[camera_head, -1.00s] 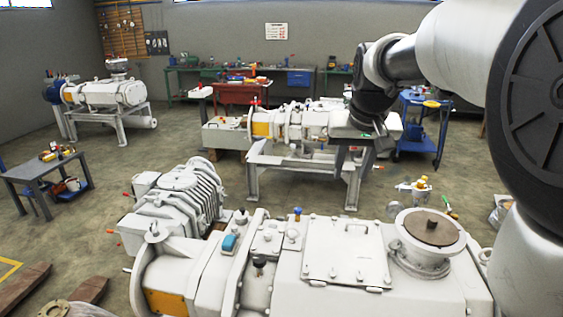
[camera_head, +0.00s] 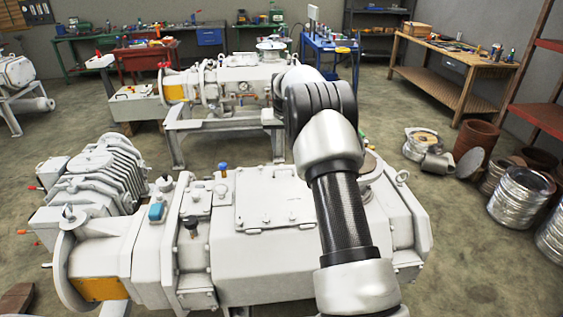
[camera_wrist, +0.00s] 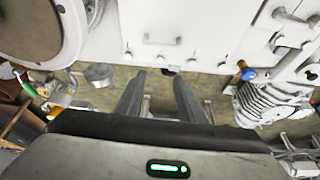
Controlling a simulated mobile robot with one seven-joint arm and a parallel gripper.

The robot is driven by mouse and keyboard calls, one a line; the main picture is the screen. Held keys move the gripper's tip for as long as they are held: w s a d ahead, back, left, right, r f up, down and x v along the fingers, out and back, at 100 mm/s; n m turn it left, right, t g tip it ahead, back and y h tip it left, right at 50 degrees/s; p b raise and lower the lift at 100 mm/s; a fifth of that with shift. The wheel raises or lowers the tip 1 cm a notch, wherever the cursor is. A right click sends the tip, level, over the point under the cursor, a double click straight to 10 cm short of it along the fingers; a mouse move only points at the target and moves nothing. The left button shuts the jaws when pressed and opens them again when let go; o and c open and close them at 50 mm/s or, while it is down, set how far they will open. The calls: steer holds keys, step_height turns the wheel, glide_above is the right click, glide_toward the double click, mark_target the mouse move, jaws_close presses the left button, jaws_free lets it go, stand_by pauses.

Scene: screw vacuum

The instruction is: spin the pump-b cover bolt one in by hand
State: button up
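A large white pump (camera_head: 260,270) fills the foreground of the head view. A flat bolted cover (camera_head: 278,203) with a small handle lies on its top, its right part near my arm. The cover also shows in the wrist view (camera_wrist: 190,22), with small bolt heads (camera_wrist: 192,60) along its near edge. My gripper (camera_wrist: 159,85) shows in the wrist view with two dark fingers apart and nothing between them. The fingers point toward the cover edge; I cannot tell their height above it. The head view does not show the fingers. No label tells which pump is pump-b.
A round flange with a brown top (camera_wrist: 35,25) stands beside the cover. A blue knob (camera_head: 223,166) and a black knob (camera_head: 191,223) rise from the pump. A second pump (camera_head: 225,88) stands on a frame behind. Metal drums (camera_head: 520,200) stand on the floor at right.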

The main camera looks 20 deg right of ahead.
mark_target(282, 165)
steer(key=x, duration=1.1)
steer(key=shift+w+f, duration=0.15)
steer(key=shift+f, duration=0.2)
